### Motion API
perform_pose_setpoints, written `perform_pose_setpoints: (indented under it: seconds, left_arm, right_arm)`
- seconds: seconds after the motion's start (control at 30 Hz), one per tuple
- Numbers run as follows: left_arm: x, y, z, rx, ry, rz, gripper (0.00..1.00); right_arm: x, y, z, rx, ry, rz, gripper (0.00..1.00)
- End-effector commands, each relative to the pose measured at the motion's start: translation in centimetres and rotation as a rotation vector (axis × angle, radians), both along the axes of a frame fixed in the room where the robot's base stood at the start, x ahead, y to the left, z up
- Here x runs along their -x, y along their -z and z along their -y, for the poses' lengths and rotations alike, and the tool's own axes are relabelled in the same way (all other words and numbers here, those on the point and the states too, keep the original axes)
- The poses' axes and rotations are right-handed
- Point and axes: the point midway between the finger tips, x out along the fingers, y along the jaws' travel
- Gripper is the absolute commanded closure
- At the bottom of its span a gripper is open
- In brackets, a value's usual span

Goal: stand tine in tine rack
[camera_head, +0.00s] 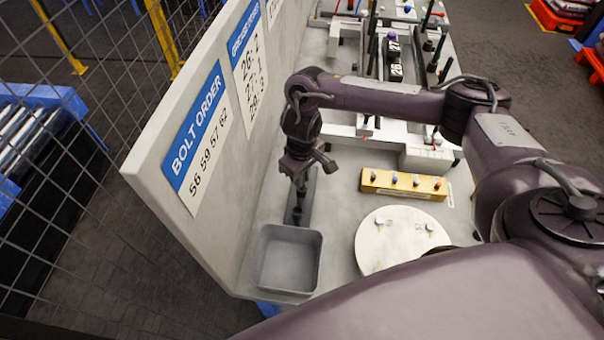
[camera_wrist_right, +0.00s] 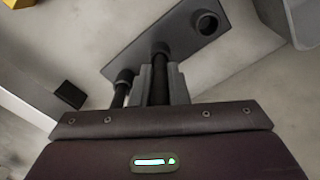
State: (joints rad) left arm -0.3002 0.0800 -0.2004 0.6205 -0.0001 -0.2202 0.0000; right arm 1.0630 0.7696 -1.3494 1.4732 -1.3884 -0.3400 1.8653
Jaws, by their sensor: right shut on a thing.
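My right gripper (camera_head: 299,181) points down over the tine rack (camera_head: 307,205), a narrow dark grey plate with round sockets, beside the panel. In the right wrist view the gripper (camera_wrist_right: 161,88) is shut on a dark rod-like tine (camera_wrist_right: 160,78). The tine's far end meets the middle socket of the rack (camera_wrist_right: 185,32); I cannot tell how deep it sits. A second dark tine (camera_wrist_right: 121,94) stands at the socket on the left, partly hidden by the gripper. The socket on the right (camera_wrist_right: 207,22) is empty. My left gripper is not in view.
A grey open bin (camera_head: 290,262) stands just in front of the rack. A yellow block with several pegs (camera_head: 403,185) and a round white disc (camera_head: 400,238) lie to the right. The panel with printed lists (camera_head: 205,145) rises close on the left. Fixtures crowd the far bench.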

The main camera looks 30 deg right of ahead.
Motion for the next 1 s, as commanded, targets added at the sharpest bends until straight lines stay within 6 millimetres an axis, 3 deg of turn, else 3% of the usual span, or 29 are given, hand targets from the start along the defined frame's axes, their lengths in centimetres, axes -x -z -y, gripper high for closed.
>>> perform_pose_setpoints:
  seconds: [0.47,0.5,0.67,1.0]
  left_arm:
    - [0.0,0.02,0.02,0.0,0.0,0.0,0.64]
    - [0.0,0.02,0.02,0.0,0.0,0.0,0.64]
    - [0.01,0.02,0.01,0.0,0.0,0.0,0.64]
    - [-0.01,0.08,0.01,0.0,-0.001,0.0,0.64]
  right_arm:
    - [0.0,0.06,-0.01,0.0,0.0,0.0,1.0]
    - [0.01,0.07,-0.01,0.0,0.0,0.0,0.83]
    - [0.01,0.06,-0.01,0.0,0.0,0.0,0.62]
    - [-0.04,-0.26,0.0,0.0,0.0,0.001,0.6]
